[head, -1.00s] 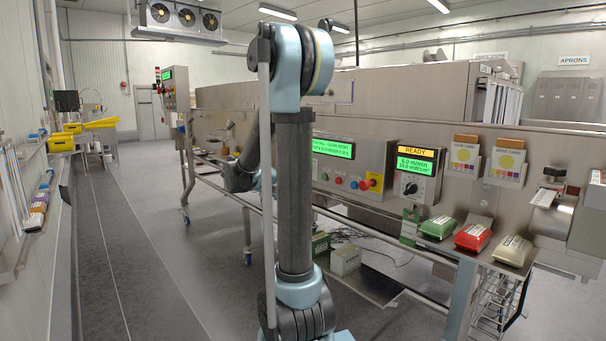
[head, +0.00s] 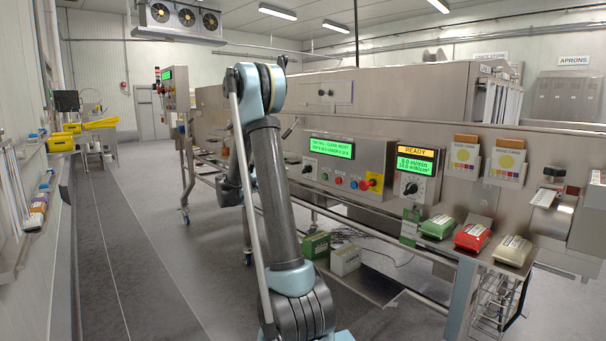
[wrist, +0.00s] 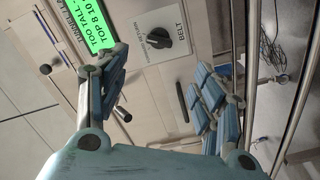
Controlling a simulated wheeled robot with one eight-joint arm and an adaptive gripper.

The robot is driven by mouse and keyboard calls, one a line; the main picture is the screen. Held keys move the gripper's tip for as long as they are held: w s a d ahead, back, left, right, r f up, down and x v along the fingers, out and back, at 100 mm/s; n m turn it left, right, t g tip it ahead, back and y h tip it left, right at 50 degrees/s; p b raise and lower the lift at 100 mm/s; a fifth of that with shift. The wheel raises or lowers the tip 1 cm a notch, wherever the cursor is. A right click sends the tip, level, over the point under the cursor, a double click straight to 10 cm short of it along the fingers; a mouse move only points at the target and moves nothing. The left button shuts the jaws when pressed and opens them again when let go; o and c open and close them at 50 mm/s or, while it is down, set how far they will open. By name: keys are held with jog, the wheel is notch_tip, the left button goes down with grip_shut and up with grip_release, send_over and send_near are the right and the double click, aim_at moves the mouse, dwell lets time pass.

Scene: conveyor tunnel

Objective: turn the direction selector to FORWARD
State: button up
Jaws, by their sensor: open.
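The direction selector (wrist: 158,38) is a black rotary knob on a pale plate marked BELT, beside a green display, in the wrist view. Its small position lettering and pointer are too small to read surely. In the head view, a black knob (head: 307,169) below the left end of the green display appears to be the same selector. My gripper (wrist: 160,86) is open and empty in the wrist view, its blue-padded fingers apart. The knob shows beyond the gap between the fingertips, apart from them. In the head view my gripper is mostly hidden behind my arm.
The control panel's green display (head: 331,148) reads too tall. A red emergency button (head: 371,183) on yellow and small buttons sit right of the knob. A READY box with a dial (head: 411,188) is further right. Coloured packs (head: 472,237) lie on the shelf. The aisle floor at left is clear.

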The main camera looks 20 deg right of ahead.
aim_at(303, 170)
jog(key=x, duration=1.5)
jog(key=c, duration=1.1)
jog(key=shift+a, duration=0.15)
